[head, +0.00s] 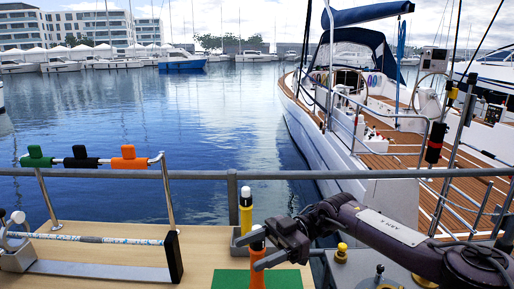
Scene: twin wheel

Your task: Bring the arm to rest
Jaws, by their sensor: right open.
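My right arm comes in from the right, and its dark gripper (248,254) points left over the near bench. The gripper is open. My left gripper is not in view.
A yellow cylinder with a white top (246,210) stands in a grey holder just behind. A green mat (288,280) lies on the wooden bench (100,232). A rail (200,174) crosses behind, with green, black and orange clips (129,158) at left. Water and a sailboat lie beyond.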

